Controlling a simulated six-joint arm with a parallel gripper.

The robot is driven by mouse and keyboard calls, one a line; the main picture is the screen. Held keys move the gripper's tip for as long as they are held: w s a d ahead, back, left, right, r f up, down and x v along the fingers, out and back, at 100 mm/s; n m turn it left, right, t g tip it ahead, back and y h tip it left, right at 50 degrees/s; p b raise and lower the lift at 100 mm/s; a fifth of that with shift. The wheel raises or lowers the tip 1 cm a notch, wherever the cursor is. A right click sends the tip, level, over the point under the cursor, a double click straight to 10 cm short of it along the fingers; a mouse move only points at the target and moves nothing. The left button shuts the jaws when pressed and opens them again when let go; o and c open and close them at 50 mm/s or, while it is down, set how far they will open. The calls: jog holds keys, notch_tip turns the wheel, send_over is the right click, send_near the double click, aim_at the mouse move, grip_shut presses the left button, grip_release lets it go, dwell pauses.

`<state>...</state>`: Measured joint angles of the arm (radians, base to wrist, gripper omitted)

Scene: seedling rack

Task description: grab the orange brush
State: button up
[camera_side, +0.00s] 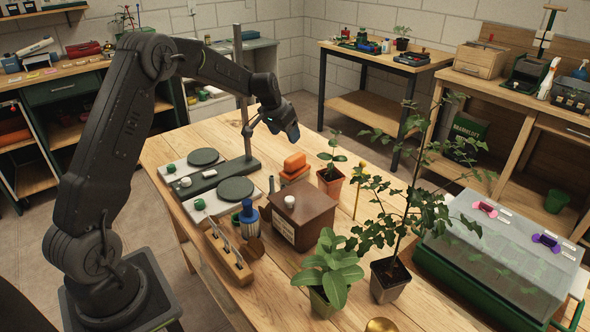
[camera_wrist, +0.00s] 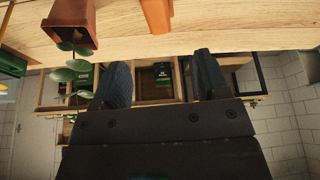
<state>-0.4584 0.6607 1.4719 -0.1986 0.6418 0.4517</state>
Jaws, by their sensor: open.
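The orange brush (camera_side: 295,161) looks like an orange block with a second orange piece under it. It rests on the wooden table between the scale-like stand and a small potted seedling. Part of an orange thing (camera_wrist: 157,14), probably the brush, shows at the top edge of the wrist view, cut off by the frame. My gripper (camera_side: 286,130) is open and empty, in the air above and a little left of the brush, apart from it. In the wrist view my gripper (camera_wrist: 162,72) shows its two dark fingers spread wide, with the orange thing beyond the gap.
A seedling in a terracotta pot (camera_side: 330,182) stands just right of the brush. A brown box (camera_side: 303,218) stands in front. A metal post (camera_side: 240,85) on a dark base rises to the left, near my arm. A tall leafy plant (camera_side: 393,268) stands further right.

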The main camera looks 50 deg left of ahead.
aim_at(295, 157)
jog(key=x, duration=1.1)
jog(key=shift+d+f, duration=0.15)
jog(key=shift+f, duration=0.3)
jog(key=shift+c, duration=0.2)
jog(key=c, duration=1)
